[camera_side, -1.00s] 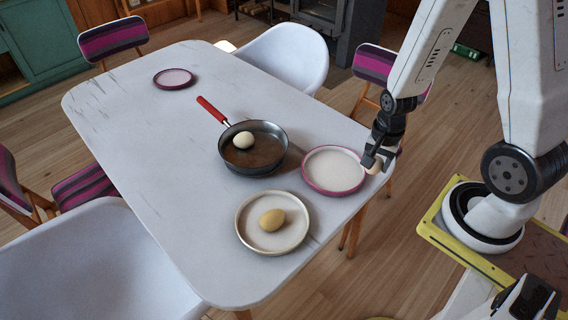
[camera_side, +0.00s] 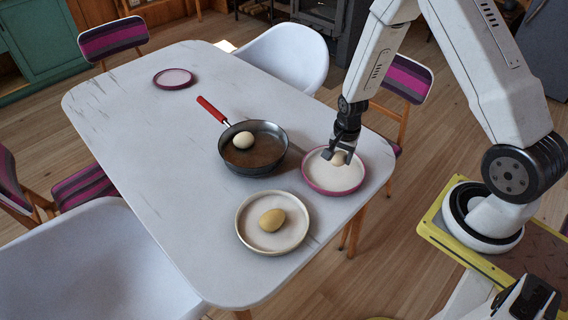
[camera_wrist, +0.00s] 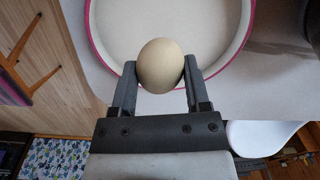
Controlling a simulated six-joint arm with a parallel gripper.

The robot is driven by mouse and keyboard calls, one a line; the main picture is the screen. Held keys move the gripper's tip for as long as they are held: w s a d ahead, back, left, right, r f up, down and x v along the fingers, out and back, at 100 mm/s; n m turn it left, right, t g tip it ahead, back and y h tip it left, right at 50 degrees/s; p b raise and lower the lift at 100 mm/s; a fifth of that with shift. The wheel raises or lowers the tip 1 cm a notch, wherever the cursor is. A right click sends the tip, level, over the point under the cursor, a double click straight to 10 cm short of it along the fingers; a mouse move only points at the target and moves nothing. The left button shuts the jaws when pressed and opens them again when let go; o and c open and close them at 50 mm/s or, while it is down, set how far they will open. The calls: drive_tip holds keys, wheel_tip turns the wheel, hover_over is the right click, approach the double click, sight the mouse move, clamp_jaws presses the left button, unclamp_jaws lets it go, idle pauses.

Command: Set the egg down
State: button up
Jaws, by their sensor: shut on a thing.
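My gripper (camera_side: 342,155) is shut on a pale beige egg (camera_side: 339,158), which also shows between the two fingers in the wrist view (camera_wrist: 160,65). The held egg is over a pink-rimmed plate (camera_side: 333,183) at the table's right side. In the wrist view the plate's pink rim (camera_wrist: 88,20) curves around beyond the egg. I cannot tell the exact gap between egg and plate. A second pale egg (camera_side: 243,140) lies in a dark pan (camera_side: 262,163) with a red handle. A yellowish egg (camera_side: 272,219) lies on a cream plate (camera_side: 246,238).
The white table (camera_side: 170,140) carries the pan just left of the pink-rimmed plate and the cream plate in front of it. A small purple-rimmed plate (camera_side: 173,78) is at the far left. Chairs stand around the table. The table's left half is mostly clear.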

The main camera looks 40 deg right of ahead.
sight(333, 170)
drive_tip(key=shift+w+d+f, duration=0.1)
drive_tip(key=shift+w+f, duration=0.4)
drive_tip(key=shift+f, duration=0.1)
drive_tip(key=shift+w+d+f, duration=0.1)
drive_tip(key=shift+w+f, duration=0.15)
drive_tip(key=shift+f, duration=1.6)
drive_tip(key=o, duration=1.3)
drive_tip(key=shift+f, duration=0.1)
drive_tip(key=shift+s+r, duration=0.15)
drive_tip(key=shift+r, duration=2.95)
drive_tip(key=shift+s+r, duration=0.1)
drive_tip(key=shift+r, duration=2.95)
